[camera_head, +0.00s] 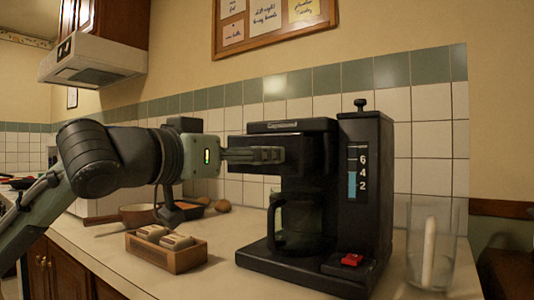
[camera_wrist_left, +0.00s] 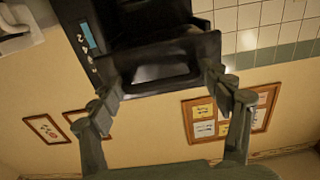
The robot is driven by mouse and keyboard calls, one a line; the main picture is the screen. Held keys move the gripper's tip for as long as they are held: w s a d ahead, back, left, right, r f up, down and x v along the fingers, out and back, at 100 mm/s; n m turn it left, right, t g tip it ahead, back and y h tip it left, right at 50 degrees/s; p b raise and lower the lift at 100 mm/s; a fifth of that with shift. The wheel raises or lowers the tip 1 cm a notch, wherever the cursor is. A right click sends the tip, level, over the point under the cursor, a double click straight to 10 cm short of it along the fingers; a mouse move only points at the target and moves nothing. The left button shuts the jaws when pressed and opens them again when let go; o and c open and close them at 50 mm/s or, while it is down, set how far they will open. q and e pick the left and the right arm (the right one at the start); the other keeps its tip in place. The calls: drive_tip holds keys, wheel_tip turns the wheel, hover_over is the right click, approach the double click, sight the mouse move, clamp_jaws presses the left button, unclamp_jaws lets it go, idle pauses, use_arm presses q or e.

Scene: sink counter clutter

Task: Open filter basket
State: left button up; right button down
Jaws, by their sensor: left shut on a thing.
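The black coffee maker (camera_head: 362,190) stands upright on the counter, with a water gauge and a red switch on its front. Its filter basket (camera_head: 308,160) is the dark block under the top lid, above the glass carafe (camera_head: 300,222). My left gripper (camera_head: 280,156) reaches in from the left and is shut on the basket's side. In the left wrist view the fingers press on either side of the black basket (camera_wrist_left: 155,72), whose front face shows between them. How far the basket stands out from the housing is hard to tell. My right gripper is in neither view.
A clear glass (camera_head: 428,250) with a white stick stands right of the machine. A wooden box (camera_head: 165,255) with rolls sits on the counter below my left wrist. A brown pan (camera_head: 135,214) lies behind it. The tiled wall (camera_head: 415,105) is close behind the machine.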

use_arm(q)
drive_tip(key=v, duration=0.3)
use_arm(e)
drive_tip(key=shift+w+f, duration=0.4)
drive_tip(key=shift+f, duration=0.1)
use_arm(q)
drive_tip(key=o, duration=1.4)
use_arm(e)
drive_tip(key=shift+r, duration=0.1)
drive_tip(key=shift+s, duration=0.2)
use_arm(q)
drive_tip(key=v, duration=1.2)
